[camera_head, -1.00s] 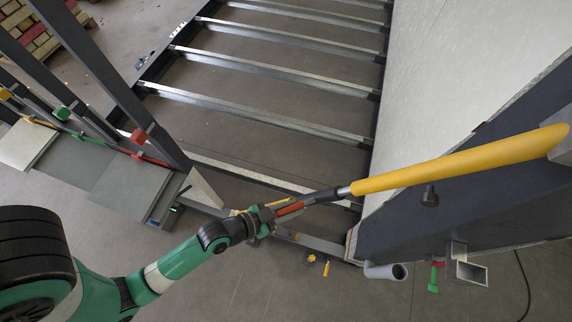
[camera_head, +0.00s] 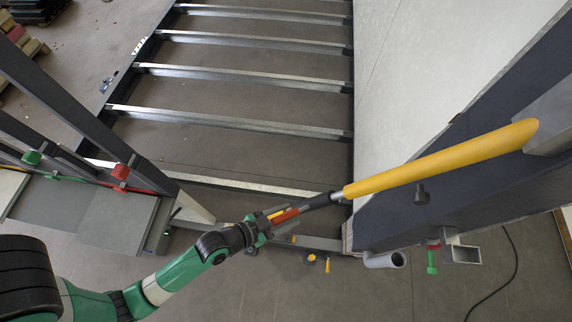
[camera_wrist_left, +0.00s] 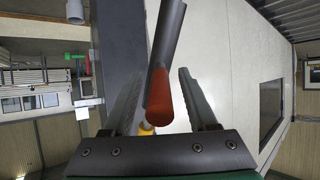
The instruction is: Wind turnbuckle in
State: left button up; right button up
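The turnbuckle has a long yellow body (camera_head: 440,160) slanting down-left from the dark frame at the right. A short metal rod and a dark lever with a red end (camera_head: 286,216) continue toward my gripper. My left gripper (camera_head: 275,217) is at this red end. In the left wrist view, the dark lever with its red end (camera_wrist_left: 159,95) lies between the two fingers of the left gripper (camera_wrist_left: 160,72). Gaps show on both sides, so the fingers look open around it. Whether a finger touches it I cannot tell. My right gripper is out of view.
A container frame with several metal cross members (camera_head: 240,122) lies behind. A pale wall panel (camera_head: 430,70) and dark frame post stand at the right. A grey pipe (camera_head: 385,260) and a green-handled part (camera_head: 432,262) are below. The floor at the front is open.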

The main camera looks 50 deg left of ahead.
pick_arm(q)
jog(key=shift+r, duration=0.1)
dwell(0.3)
jog(key=b+v, duration=0.1)
jog(key=v, duration=1)
jog(key=shift+s+b, duration=0.3)
jog(key=shift+b, duration=0.1)
